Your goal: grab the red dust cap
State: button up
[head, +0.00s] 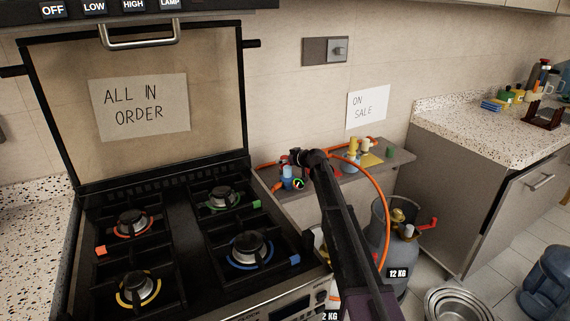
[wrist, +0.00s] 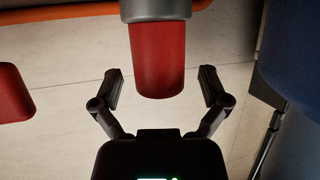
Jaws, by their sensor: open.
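The red dust cap (wrist: 158,60) is a rounded red cylinder hanging from a grey metal collar (wrist: 155,10) in the wrist view. My gripper (wrist: 160,74) is open, with one finger on each side of the cap. A gap shows between each finger and the cap, and the cap's free end points toward the gripper body. In the head view my arm reaches to the left part of the grey wall shelf (head: 385,163). The fingers and the cap cannot be made out clearly there.
Another red rounded piece (wrist: 12,92) is left of the gripper in the wrist view; a large dark blue surface (wrist: 293,50) is at right. An orange hose (head: 384,215) loops beside my arm to a gas cylinder (head: 378,232). The stove (head: 180,225) stands left.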

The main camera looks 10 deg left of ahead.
aim_at(285, 157)
dwell(0.3)
jog(key=c, duration=1)
jog(key=shift+c, duration=0.2)
jog(key=shift+r, duration=0.15)
notch_tip(285, 157, up, 10)
jog(key=p, duration=1)
